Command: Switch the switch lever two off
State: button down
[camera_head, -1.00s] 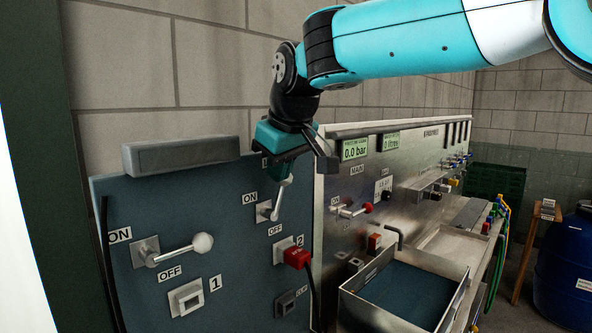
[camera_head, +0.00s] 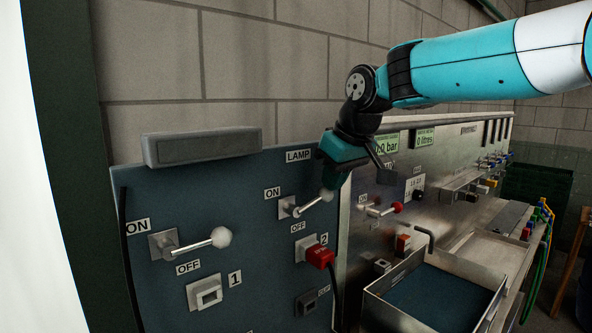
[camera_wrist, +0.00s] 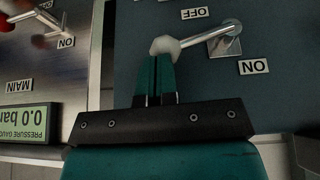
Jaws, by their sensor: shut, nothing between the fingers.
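Switch lever two (camera_head: 308,206) is a silver rod with a white ball tip on a square plate, on the dark blue panel between an ON and an OFF label, above the number 2. It points out to the right and slightly up. In the wrist view its white ball (camera_wrist: 165,46) is at the tips of my gripper (camera_wrist: 156,60). My gripper's teal fingers are shut together with nothing between them. The ball is at or against the fingertips; I cannot tell whether they touch. In the head view my gripper (camera_head: 328,180) is just above the ball.
Lever one (camera_head: 196,247), with a white ball, is at the panel's left. A red plug (camera_head: 318,256) sits below lever two. A grey lamp box (camera_head: 202,147) tops the panel. The steel panel with a red-tipped lever (camera_head: 384,209) and an open tray (camera_head: 432,300) are at right.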

jog(key=shift+w+d+f+b, duration=0.2)
jog(key=shift+d+f+b, duration=0.05)
jog(key=shift+f, duration=0.3)
jog(key=shift+w+d+f+b, duration=0.15)
jog(key=shift+d+f+b, duration=0.1)
jog(key=shift+f, duration=0.4)
jog(key=d+r+p, duration=0.5)
jog(key=d, duration=0.3)
jog(key=shift+w+d+r, duration=0.2)
jog(key=shift+w+d, duration=0.1)
jog(key=shift+w, duration=0.15)
jog(key=shift+f, duration=0.1)
